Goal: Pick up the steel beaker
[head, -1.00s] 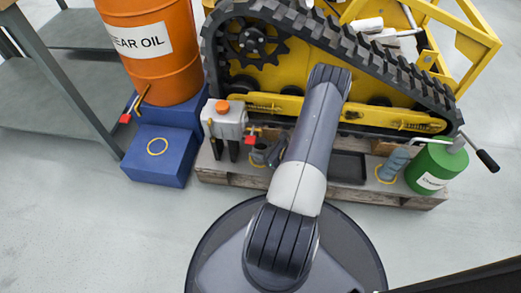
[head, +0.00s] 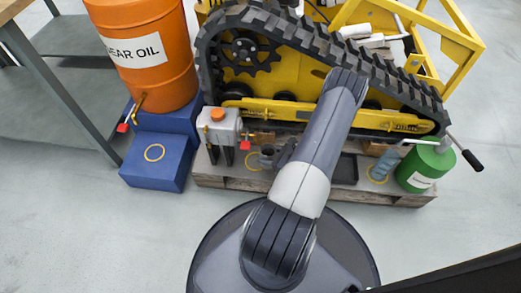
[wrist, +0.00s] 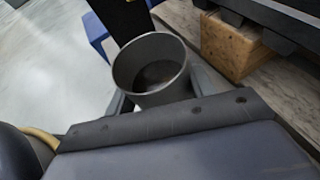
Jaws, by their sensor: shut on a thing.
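The steel beaker (wrist: 150,68) is a grey open-topped cup, held upright or slightly tilted between the jaws in the wrist view. Its inside is dark and looks empty. In the head view the beaker (head: 267,151) is small and partly hidden by my arm, just above and right of a yellow ring mark (head: 256,162) on the pallet. My gripper (wrist: 157,92) is shut on the beaker's sides. In the head view my gripper (head: 280,153) is mostly hidden behind my forearm.
A wooden block (wrist: 228,48) is close by on the pallet (head: 335,191). The yellow tracked carrier (head: 290,100) rises behind. A green can (head: 425,168) stands right. Floor in front is clear.

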